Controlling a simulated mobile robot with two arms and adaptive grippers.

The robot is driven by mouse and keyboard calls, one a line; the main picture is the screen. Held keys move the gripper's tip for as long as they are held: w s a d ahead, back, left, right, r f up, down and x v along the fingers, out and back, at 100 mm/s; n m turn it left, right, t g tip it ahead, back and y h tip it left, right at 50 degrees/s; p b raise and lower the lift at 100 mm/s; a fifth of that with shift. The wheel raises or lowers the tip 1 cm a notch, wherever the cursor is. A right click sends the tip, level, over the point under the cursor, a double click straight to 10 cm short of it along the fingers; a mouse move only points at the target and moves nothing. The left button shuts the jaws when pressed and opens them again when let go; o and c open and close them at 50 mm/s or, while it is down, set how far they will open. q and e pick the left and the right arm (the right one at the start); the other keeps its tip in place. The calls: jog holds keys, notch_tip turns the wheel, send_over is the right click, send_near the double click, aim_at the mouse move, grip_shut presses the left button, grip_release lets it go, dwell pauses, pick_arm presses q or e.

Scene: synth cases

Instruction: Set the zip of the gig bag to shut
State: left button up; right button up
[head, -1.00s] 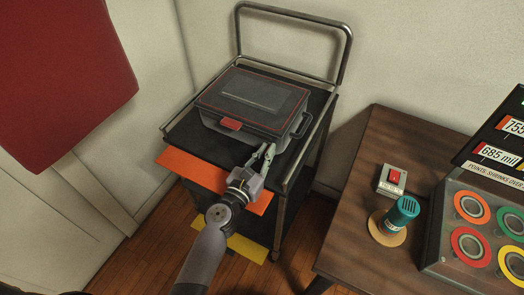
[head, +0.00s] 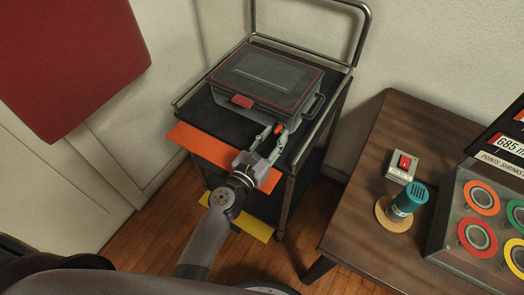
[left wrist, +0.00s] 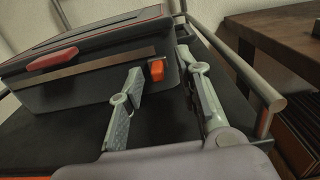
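The gig bag is a dark grey box-like case (head: 262,80) with red piping, lying on the trolley; its front shows close up in the left wrist view (left wrist: 110,89). A brown strip (left wrist: 98,66) crosses its front. An orange tab (left wrist: 157,70), which looks like the zip pull, is at the strip's right end; it also shows in the head view (head: 279,128). I cannot tell whether the zip is open or shut. My left gripper (head: 276,132) is open at the front right corner, its fingers on either side of the tab with gaps visible. My right gripper is not in view.
The trolley has a dark top (head: 215,117), metal rails (head: 325,117) and an orange sheet (head: 205,144) at its front. A wooden table (head: 380,130) stands right, with a red-switch box (head: 402,168) and a teal-topped device (head: 408,202). A red panel (head: 75,60) hangs left.

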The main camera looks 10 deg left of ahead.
pick_arm(q)
jog(key=v, duration=1)
